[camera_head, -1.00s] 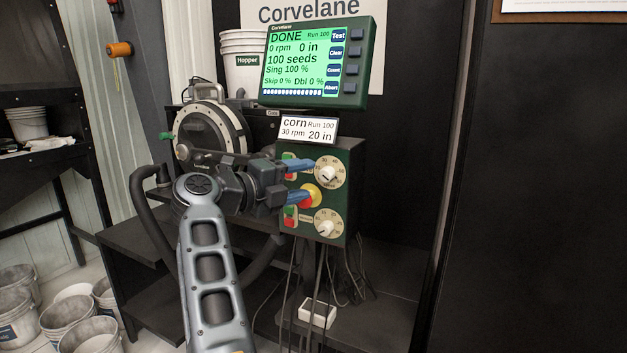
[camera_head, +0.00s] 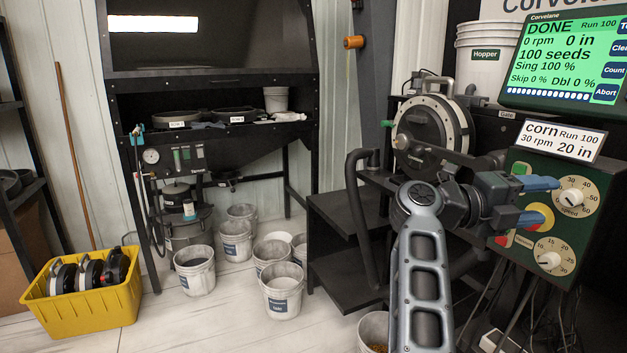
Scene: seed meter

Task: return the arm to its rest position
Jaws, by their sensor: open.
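My gripper (camera_head: 541,201) shows at the right of the head view, at the end of my grey arm. Its two blue fingers are apart with nothing between them. They lie in front of the green control box (camera_head: 562,208), which has a speed dial (camera_head: 570,198), a vacuum dial (camera_head: 549,260) and a yellow-ringed button (camera_head: 541,214) partly hidden by the lower finger. I cannot tell whether the fingers touch the box. The arm reaches up from the bottom edge and bends right to the box. The green screen (camera_head: 569,60) above reads DONE, 0 rpm, 100 seeds.
The round seed meter (camera_head: 432,138) stands left of the box, close behind my arm. A white hopper bucket (camera_head: 484,60) is behind it. Several buckets (camera_head: 283,290) and a yellow crate (camera_head: 85,310) of discs stand on the floor at left. Cables hang below the box.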

